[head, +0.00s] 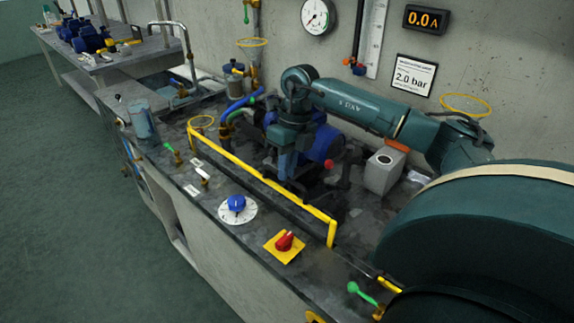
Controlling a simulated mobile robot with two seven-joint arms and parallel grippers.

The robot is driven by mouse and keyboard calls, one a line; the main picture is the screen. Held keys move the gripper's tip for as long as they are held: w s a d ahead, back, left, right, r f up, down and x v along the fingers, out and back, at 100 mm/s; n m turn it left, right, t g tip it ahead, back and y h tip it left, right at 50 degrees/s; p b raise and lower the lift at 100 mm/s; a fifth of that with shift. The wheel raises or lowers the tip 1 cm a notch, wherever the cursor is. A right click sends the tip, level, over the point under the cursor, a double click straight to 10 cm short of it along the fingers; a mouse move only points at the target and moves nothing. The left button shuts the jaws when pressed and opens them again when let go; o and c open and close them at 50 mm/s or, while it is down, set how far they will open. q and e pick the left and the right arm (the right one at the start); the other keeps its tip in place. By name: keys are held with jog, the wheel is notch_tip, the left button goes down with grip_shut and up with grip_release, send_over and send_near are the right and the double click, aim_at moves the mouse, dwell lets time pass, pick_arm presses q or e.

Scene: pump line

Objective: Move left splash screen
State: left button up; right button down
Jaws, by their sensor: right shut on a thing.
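The left splash screen (262,176) shows as a long yellow-edged frame along the front of the bench, with an upright yellow post at its near right end. Its pane is clear or too dark to make out. My right gripper (286,174) reaches down from the right, over the bench, just behind the middle of the yellow top bar. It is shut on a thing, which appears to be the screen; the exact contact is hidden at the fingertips. My left gripper is not in view.
A blue pump (320,146) stands behind the gripper. A blue dial knob (236,203), a red switch (285,241) and a green-handled valve (362,293) line the bench front. A grey box (385,170) stands right of the pump. A gauge (318,16) hangs on the wall.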

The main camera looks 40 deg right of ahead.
aim_at(287, 192)
notch_tip(287, 192, down, 8)
jog(key=b, duration=0.4)
jog(key=shift+f, duration=0.15)
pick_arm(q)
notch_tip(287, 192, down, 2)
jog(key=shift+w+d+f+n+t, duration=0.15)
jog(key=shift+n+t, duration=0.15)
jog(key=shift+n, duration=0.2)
pick_arm(e)
jog(key=c, duration=1.7)
grip_release()
jog(key=shift+o, duration=1.1)
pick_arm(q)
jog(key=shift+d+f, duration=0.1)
pick_arm(e)
jog(key=shift+r, duration=0.3)
pick_arm(q)
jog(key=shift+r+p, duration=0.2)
jog(key=shift+p, duration=0.2)
pick_arm(e)
notch_tip(287, 192, up, 12)
jog(key=d, duration=0.2)
jog(key=shift+w+d+r, duration=0.15)
jog(key=shift+d+r, duration=0.1)
